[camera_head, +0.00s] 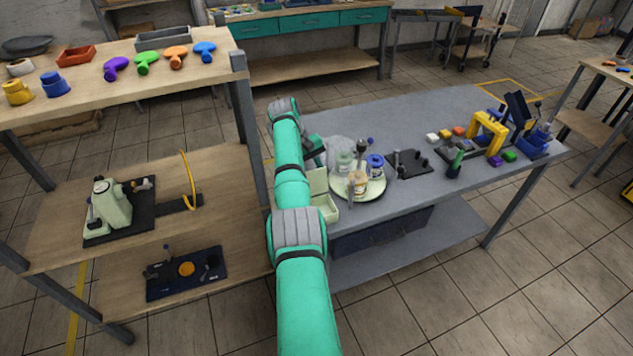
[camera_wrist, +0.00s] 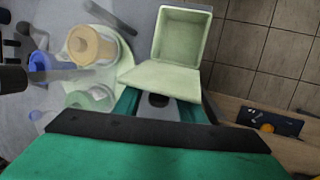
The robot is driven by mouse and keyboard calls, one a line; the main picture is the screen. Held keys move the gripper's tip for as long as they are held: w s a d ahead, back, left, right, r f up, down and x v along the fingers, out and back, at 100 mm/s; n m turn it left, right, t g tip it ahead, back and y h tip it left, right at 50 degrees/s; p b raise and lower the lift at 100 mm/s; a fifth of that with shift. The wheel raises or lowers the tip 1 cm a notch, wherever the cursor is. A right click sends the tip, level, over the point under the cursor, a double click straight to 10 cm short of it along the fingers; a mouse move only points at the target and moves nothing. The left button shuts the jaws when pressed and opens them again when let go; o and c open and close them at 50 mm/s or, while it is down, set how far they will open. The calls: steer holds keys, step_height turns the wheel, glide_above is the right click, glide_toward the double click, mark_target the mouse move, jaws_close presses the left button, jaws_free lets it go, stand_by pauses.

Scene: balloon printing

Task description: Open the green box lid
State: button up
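The pale green box (camera_head: 328,208) stands at the left end of the grey table, partly behind my arm in the head view. Its lid (camera_head: 318,182) stands raised at the far side. In the wrist view the box (camera_wrist: 183,36) shows its empty inside, and the lid (camera_wrist: 160,78) is tilted up from one edge, swung away from the opening. My gripper (camera_wrist: 158,104) is right behind the lid, which covers its fingertips. I cannot tell whether it touches or grips the lid. In the head view my gripper (camera_head: 313,150) is mostly hidden by my arm.
A round pale green tray (camera_head: 374,192) with several jars, including a blue one (camera_head: 375,166), stands just right of the box. A dark plate (camera_head: 408,163) and a yellow frame (camera_head: 489,132) lie farther right. A wooden shelf (camera_head: 160,215) stands left.

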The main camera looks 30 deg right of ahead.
steer(key=v, duration=1)
steer(key=shift+r, duration=0.35)
steer(key=shift+w+a, duration=0.1)
